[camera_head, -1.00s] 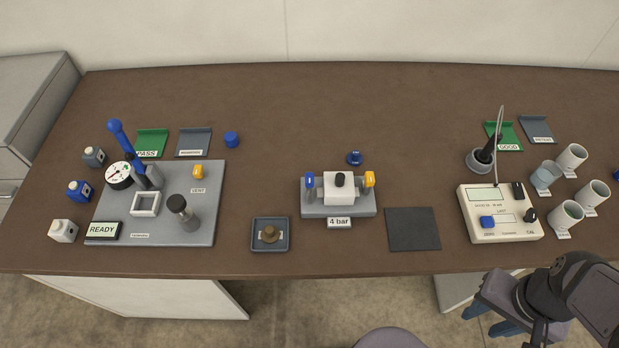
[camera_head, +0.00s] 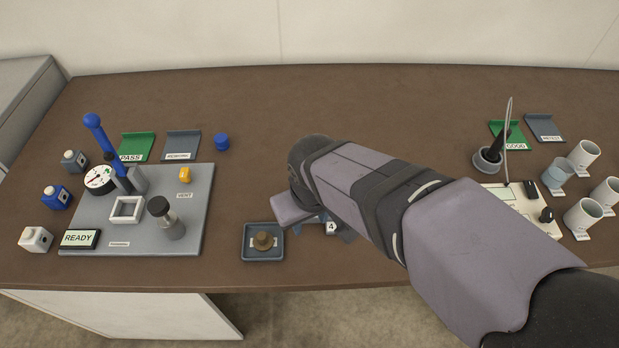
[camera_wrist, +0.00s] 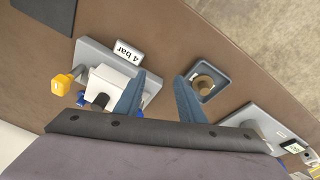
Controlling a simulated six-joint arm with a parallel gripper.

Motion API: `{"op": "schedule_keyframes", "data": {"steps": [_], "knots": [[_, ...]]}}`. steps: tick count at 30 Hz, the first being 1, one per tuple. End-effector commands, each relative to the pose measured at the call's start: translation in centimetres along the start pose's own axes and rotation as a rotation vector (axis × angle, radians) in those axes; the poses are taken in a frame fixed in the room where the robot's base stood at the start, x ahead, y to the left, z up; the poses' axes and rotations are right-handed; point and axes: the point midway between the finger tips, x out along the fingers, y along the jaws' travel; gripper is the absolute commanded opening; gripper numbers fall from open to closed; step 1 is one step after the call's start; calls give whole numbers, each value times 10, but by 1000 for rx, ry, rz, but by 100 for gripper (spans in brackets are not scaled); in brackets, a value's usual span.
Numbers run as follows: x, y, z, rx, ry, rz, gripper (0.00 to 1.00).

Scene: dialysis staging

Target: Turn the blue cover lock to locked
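The blue cover lock (camera_wrist: 145,101) shows in the wrist view as a small blue bit at the end of the fixture, partly hidden behind a finger. Its setting cannot be read. The grey fixture base (camera_wrist: 86,48) carries a white block (camera_wrist: 114,80), a black knob (camera_wrist: 99,101) and a yellow lock (camera_wrist: 62,85). My gripper (camera_wrist: 160,76) is open and empty, its left finger beside the white block and over the lock. Whether it touches is unclear. In the head view my arm hides most of the fixture; part of its "4 bar" label (camera_head: 331,228) shows.
A small tray (camera_head: 262,255) with a brass knob is close beside the fixture, near my right finger in the wrist view. A grey board (camera_head: 200,215) with a gauge, posts and vial stands left. A meter (camera_head: 497,194) and white cups (camera_head: 583,218) are right.

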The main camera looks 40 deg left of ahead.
Motion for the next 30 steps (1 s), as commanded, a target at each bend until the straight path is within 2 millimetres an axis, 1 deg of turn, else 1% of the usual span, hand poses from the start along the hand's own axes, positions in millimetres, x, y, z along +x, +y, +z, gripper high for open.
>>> {"op": "schedule_keyframes", "data": {"steps": [1, 3, 6, 8, 9, 12, 15, 22, 26, 30], "knots": [[-11, 4, -22, 25, 38, 10, 36], [-28, 9, -48, 68, 89, 22, 36], [-58, 17, -79, 147, 160, 37, 36], [-72, 22, -91, 210, 189, 46, 36], [-74, 25, -91, 250, 186, 52, 36], [-72, 28, -83, 331, 163, 59, 36], [-72, 28, -81, 385, 157, 57, 36], [-70, 28, -81, 411, 156, 55, 36], [-62, 29, -82, 410, 156, 55, 36], [-46, 30, -84, 409, 154, 56, 36]]}}
